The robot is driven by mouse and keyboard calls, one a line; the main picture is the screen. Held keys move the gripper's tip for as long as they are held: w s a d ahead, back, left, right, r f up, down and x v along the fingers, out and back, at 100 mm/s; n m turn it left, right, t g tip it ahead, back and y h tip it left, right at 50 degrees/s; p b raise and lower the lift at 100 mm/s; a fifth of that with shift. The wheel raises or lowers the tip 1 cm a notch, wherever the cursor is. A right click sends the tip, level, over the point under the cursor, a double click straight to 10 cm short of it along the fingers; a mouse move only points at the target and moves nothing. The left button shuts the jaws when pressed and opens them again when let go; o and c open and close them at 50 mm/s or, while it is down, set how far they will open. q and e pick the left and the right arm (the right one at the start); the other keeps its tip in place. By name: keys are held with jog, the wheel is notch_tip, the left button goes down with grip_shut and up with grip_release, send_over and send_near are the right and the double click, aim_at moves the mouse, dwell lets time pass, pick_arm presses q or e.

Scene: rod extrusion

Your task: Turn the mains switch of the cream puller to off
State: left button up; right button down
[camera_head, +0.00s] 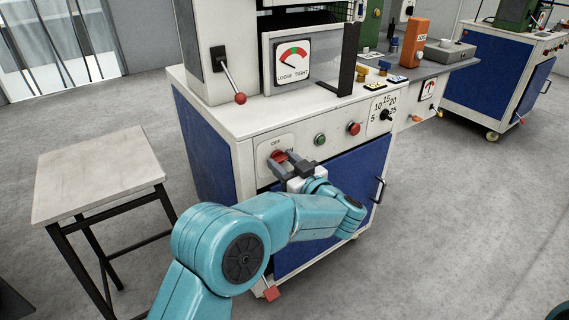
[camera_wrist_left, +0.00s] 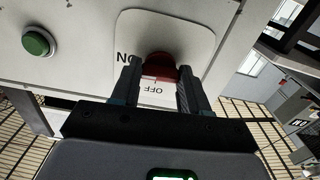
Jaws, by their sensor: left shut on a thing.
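The cream puller (camera_head: 225,118) is a cream cabinet with blue doors. Its mains switch (camera_head: 278,156) is a red knob on a pale plate marked OFF and ON, at the left of the front panel. In the left wrist view the red knob (camera_wrist_left: 159,66) sits between my fingers, with ON to its left and OFF below it in that upside-down view. My left gripper (camera_head: 281,160) is shut on the knob. The fingers hide part of the knob and plate, so its exact pointing direction is hard to tell. My right gripper is not in view.
A green button (camera_head: 320,139), a red button (camera_head: 353,128) and a black dial (camera_head: 386,115) sit right of the switch. A red-ended lever (camera_head: 239,98) stands above. A small table (camera_head: 97,175) is at left. Open floor lies to the right.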

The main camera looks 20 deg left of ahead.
pick_arm(q)
jog(key=n+b, duration=0.1)
jog(key=n, duration=0.3)
jog(key=shift+f+n, duration=0.1)
jog(key=shift+n, duration=0.3)
jog(key=n+b, duration=0.2)
jog(key=n, duration=0.2)
jog(key=shift+b, duration=0.4)
jog(key=n+b, duration=0.3)
jog(key=n, duration=0.2)
jog(key=shift+a+n+b, duration=0.1)
jog(key=shift+n+b, duration=1.1)
jog(key=shift+n, duration=0.6)
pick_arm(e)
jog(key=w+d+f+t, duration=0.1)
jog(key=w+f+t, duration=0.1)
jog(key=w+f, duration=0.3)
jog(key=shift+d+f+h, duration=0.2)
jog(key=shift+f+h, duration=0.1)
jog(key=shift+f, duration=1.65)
pick_arm(q)
jog(key=shift+r, duration=0.2)
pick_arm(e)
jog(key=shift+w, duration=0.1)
pick_arm(q)
jog(key=o, duration=1.1)
jog(key=shift+c, duration=0.2)
